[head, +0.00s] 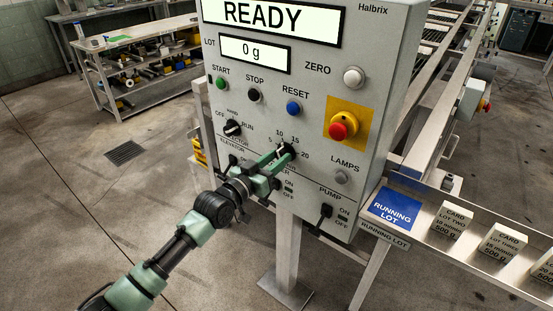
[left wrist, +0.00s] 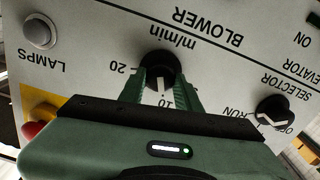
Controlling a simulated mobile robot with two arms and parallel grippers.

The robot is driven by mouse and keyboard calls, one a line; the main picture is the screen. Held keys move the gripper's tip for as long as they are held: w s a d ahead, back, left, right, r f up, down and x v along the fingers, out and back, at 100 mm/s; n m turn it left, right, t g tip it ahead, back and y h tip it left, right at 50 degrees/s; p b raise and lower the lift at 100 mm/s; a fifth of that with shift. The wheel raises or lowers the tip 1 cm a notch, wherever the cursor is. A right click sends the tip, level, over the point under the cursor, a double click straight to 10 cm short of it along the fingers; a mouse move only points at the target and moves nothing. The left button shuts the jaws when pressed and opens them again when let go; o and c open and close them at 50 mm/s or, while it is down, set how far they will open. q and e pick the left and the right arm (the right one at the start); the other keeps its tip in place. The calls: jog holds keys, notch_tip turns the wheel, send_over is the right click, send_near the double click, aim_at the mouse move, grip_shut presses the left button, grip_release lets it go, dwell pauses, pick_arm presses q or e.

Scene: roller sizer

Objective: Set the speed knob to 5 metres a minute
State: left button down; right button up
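The speed knob (left wrist: 160,66) is a black round knob on the grey control panel (head: 309,110), with the words m/min and BLOWER beside it. In the left wrist view, which shows the panel upside down, its white pointer line points at about the 10 mark. My left gripper (head: 284,152) is at this knob, with its green fingers (left wrist: 162,90) one on each side of the knob's front. Whether they press on it cannot be told. The fingers hide part of the dial, including the 5 mark in the wrist view. My right gripper is not in view.
The selector knob (head: 232,128) is close to my left gripper. The red emergency stop (head: 342,125), blue reset button (head: 293,108) and pump switch (head: 326,211) share the panel. The display (head: 271,14) reads READY. Lot cards (head: 453,222) stand on a ledge at the right.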

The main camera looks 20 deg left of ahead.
pick_arm(q)
jog(key=shift+n, duration=0.3)
jog(key=n, duration=0.4)
jog(key=shift+p, duration=0.3)
jog(key=n, duration=0.5)
jog(key=shift+a, duration=0.1)
jog(key=shift+n, duration=0.3)
jog(key=c, duration=1)
grip_release()
jog(key=v, duration=0.7)
jog(key=shift+s+a+b, duration=0.15)
jog(key=shift+s+b, duration=0.15)
jog(key=shift+s, duration=0.05)
